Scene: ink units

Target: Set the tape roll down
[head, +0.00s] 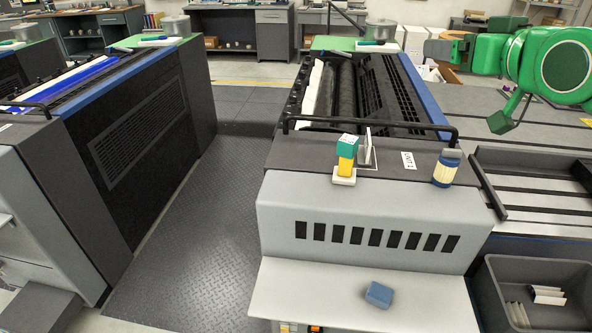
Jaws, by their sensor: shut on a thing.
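My green arm reaches in from the right edge in the head view. My gripper (508,112) hangs below the large round joint, above the slotted bed right of the press. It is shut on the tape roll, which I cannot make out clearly. The small dark green piece at the tip may be part of the gripper. The grip is well above the bed and touches no surface that I can see.
The near press top (300,160) carries a teal and yellow block stack (346,157), an upright grey plate and a blue-and-cream cylinder (447,168). A blue block (379,294) lies on the pale shelf (330,298). A dark bin (500,292) holds pale pieces. The left walkway is clear.

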